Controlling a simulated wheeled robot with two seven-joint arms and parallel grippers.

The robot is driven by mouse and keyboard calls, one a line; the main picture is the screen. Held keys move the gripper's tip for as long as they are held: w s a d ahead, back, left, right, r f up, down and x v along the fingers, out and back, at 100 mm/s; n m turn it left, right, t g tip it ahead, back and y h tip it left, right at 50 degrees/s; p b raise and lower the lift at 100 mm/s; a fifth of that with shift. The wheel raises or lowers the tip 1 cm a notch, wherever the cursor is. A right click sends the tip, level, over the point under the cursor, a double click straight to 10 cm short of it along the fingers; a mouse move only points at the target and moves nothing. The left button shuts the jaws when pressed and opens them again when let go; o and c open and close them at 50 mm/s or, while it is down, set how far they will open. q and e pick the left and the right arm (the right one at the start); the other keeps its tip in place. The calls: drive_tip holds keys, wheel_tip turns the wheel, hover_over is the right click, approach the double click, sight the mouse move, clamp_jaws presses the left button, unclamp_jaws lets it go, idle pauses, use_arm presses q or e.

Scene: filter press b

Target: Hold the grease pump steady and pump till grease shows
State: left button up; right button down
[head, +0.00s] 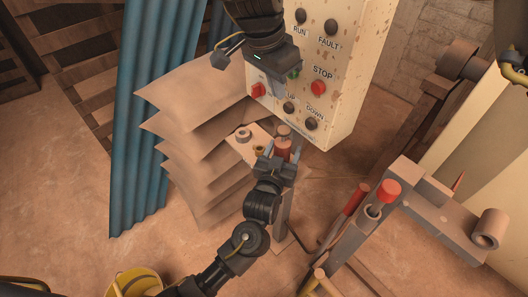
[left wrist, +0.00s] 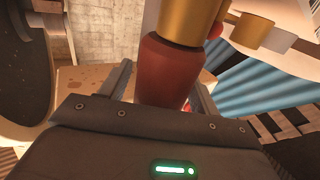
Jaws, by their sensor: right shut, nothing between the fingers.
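The grease pump (head: 283,150) has a red body. In the left wrist view its red cylinder (left wrist: 168,75) meets a brass part (left wrist: 190,18). My left gripper (head: 281,166) is at the pump, with one finger on each side of the red cylinder. A narrow gap shows beside one finger, and the other finger is partly hidden by the cylinder, so I cannot tell whether it grips. My right gripper (head: 278,92) is shut and empty, above the pump and in front of the control box. No grease can be made out.
A cream control box (head: 345,75) with buttons stands behind the pump. Stacked brown sacks (head: 190,100) and a blue corrugated sheet (head: 140,130) are on the left. Metal machinery with a red-capped post (head: 389,190) stands at right. A yellow bucket (head: 137,280) is at bottom left.

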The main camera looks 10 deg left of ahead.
use_arm(q)
drive_tip(key=shift+o, duration=0.3)
drive_tip(key=shift+s, duration=0.1)
drive_tip(key=shift+s+a, duration=0.1)
drive_tip(key=shift+s, duration=0.2)
drive_tip(key=v, duration=1.1)
drive_tip(key=shift+s+f, duration=0.1)
drive_tip(key=shift+s, duration=0.05)
